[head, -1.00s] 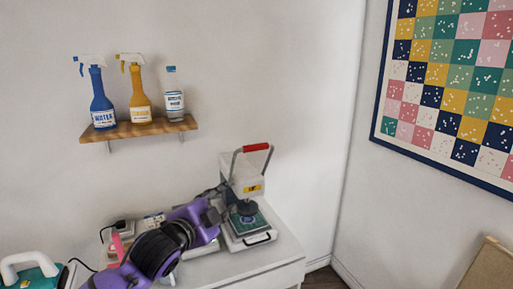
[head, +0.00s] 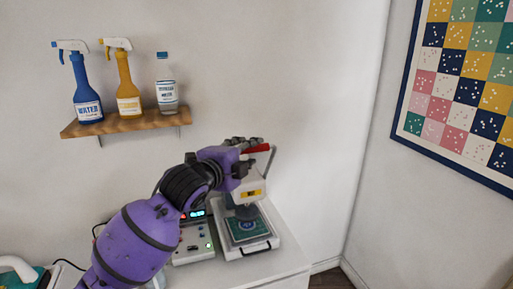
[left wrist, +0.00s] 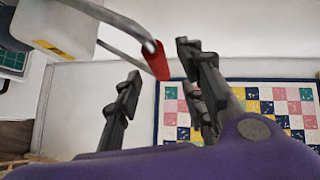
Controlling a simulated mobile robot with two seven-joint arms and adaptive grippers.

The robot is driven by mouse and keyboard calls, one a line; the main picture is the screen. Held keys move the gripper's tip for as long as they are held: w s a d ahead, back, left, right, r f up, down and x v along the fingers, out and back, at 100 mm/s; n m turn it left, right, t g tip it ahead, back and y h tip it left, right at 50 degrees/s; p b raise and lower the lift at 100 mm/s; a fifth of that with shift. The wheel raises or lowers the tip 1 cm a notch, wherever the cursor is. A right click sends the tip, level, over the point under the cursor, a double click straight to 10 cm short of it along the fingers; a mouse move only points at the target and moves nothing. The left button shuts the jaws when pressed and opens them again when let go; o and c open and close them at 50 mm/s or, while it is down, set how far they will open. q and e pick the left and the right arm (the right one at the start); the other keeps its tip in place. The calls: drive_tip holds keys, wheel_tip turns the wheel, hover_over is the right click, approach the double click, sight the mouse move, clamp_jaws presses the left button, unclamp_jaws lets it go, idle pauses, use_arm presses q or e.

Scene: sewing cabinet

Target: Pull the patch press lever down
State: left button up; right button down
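The patch press (head: 268,222) stands on the white cabinet top, with a green patch (head: 247,229) on its bed. Its grey lever is raised, and its red handle (head: 258,148) is at the top. My left gripper (head: 243,141) is beside the handle at the same height. In the left wrist view the fingers of my left gripper (left wrist: 158,62) are spread, and the red handle (left wrist: 157,60) shows between them, nearer the right-hand finger. I cannot tell whether they touch. My right gripper is out of view.
A control box (head: 194,243) with a lit display sits left of the press, partly behind my left arm. A wall shelf (head: 125,122) holds two spray bottles and a clear bottle. A teal device with a white handle (head: 16,268) is at the lower left. Space right of the press is clear.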

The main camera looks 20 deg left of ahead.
sight(253, 149)
use_arm(q)
drive_tip(key=x, duration=0.4)
drive_tip(key=shift+w, duration=0.1)
drive_tip(key=shift+w+d, duration=0.1)
drive_tip(key=shift+w, duration=0.25)
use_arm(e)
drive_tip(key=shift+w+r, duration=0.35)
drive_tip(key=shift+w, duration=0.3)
use_arm(q)
drive_tip(key=shift+c, duration=0.5)
drive_tip(key=shift+f, duration=0.1)
clamp_jaws()
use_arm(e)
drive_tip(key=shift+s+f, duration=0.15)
